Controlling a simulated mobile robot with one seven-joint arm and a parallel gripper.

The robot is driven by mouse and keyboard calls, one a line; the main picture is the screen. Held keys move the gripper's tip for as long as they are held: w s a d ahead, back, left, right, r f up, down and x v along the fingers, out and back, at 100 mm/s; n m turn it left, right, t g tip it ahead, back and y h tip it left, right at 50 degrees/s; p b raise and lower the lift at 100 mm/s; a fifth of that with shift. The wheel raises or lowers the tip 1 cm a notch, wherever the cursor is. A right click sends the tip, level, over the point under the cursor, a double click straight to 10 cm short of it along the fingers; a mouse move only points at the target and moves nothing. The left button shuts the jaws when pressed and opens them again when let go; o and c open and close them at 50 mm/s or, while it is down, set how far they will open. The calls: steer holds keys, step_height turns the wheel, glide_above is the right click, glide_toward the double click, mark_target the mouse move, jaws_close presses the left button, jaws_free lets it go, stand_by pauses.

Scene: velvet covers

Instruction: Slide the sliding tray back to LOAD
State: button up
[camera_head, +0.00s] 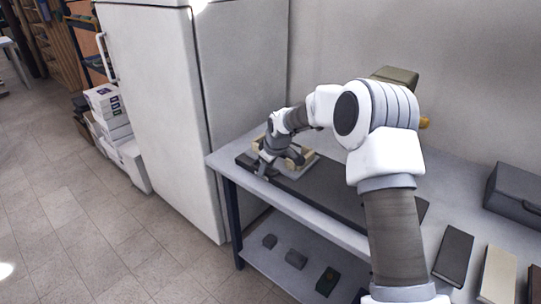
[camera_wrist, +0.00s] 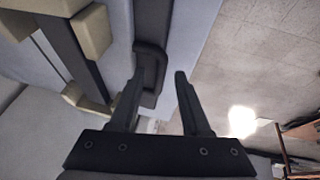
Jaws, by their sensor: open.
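The sliding tray (camera_head: 308,162) is a pale plate with cream corner blocks. It sits at the left end of a long dark track (camera_head: 335,196) on the table, partly hidden by my arm. In the wrist view its cream blocks (camera_wrist: 92,32) show at the upper left, beside a dark bar. A dark handle (camera_wrist: 150,68) shows near the fingertips. My gripper (camera_head: 262,174) is low at the tray's near left side. In the wrist view my gripper (camera_wrist: 160,82) is open, with the handle between or just beyond the fingers, nearer the left one; contact is unclear. No LOAD mark is readable.
A white fridge (camera_head: 155,110) stands close to the table's left end. A dark case (camera_head: 515,190) and several flat books (camera_head: 454,255) lie on the right part of the table. The lower shelf (camera_head: 275,262) holds small dark items. My arm hides the table's middle.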

steer(key=p+v, duration=0.1)
steer(key=v, duration=1.5)
steer(key=shift+r+p, duration=0.35)
steer(key=shift+r, duration=0.05)
steer(key=shift+s+d, duration=0.1)
steer(key=s+d+r+m+h+p, duration=0.1)
steer(key=s+d+r+m+p, duration=0.2)
steer(key=s+r, duration=0.5)
steer(key=s+d+r+m+h, duration=0.1)
steer(key=s+d+r+m, duration=0.1)
steer(key=s+d+r, duration=0.65)
steer(key=s+d+f+m+p, duration=0.1)
steer(key=s+m, duration=0.2)
steer(key=s, duration=0.6)
steer(key=s+d+f+m+t+p, duration=0.1)
steer(key=s+m, duration=0.2)
steer(key=s, duration=0.7)
steer(key=shift+s+d+p, duration=0.2)
steer(key=shift+p, duration=0.2)
steer(key=shift+f, duration=0.15)
